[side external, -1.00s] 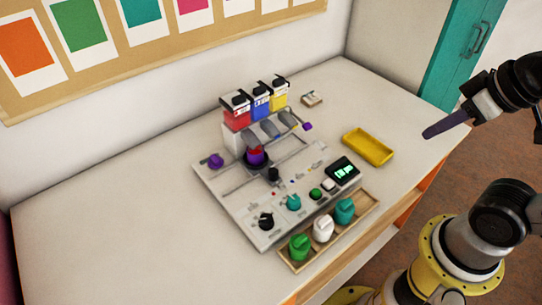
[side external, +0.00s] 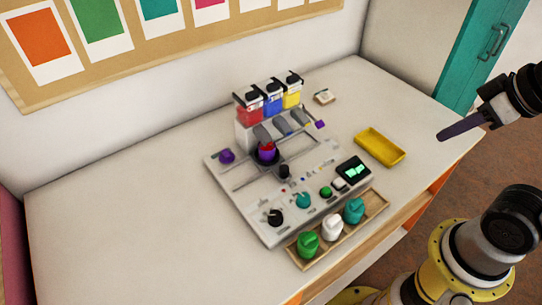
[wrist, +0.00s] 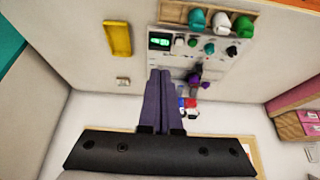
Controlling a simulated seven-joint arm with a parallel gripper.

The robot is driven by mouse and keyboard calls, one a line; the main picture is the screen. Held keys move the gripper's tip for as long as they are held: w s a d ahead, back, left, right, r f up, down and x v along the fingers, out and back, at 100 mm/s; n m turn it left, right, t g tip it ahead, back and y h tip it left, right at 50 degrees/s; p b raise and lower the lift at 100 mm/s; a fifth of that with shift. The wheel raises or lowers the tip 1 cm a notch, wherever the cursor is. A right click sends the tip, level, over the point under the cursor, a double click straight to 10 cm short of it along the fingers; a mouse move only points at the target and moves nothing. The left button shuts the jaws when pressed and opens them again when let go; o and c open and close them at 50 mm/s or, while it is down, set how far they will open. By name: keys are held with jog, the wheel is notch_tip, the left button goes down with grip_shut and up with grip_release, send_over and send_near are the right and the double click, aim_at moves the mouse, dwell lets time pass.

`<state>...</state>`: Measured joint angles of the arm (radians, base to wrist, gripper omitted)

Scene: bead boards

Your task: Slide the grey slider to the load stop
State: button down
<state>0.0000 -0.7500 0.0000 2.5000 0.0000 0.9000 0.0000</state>
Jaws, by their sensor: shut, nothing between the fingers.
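A white-grey board (side external: 250,215) lies on the table with slots and small knobs. A short dark grey knob (side external: 284,171) stands at a slot near its middle; it seems to be the grey slider. A round dark holder with a red and purple piece (side external: 266,151) stands beside it, toward the bottles. No load stop label is readable. My gripper (side external: 441,137) has long purple fingers, shut and empty, held in the air to the right of the board, well apart from it. The fingers also show in the wrist view (wrist: 160,72), where they hide part of the scene.
Red (side external: 249,112), blue (side external: 272,101) and yellow (side external: 292,95) bottles stand at the board's back. A yellow tray (side external: 380,147) lies to the right. A wooden tray (side external: 375,209) with green, white and teal pieces lies in front. The table's left is clear.

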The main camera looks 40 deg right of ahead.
jog(key=c, duration=1.2)
grip_release()
jog(key=shift+c, duration=0.2)
jog(key=o, duration=0.5)
jog(key=shift+w+r+n, duration=0.3)
jog(key=shift+r, duration=0.3)
jog(key=shift+w+r+n, duration=0.3)
jog(key=shift+r, duration=0.3)
jog(key=shift+o, duration=0.7)
jog(key=shift+n, duration=0.7)
jog(key=w+r, duration=0.1)
jog(key=w, duration=0.1)
jog(key=w+r, duration=0.1)
jog(key=shift+w+a+r, duration=0.3)
jog(key=shift+w+a, duration=0.05)
jog(key=n+g, duration=0.6)
send_over(284, 168)
notch_tip(284, 168, down, 13)
notch_tip(284, 168, down, 14)
jog(key=shift+r, duration=0.15)
jog(key=shift+c, duration=0.4)
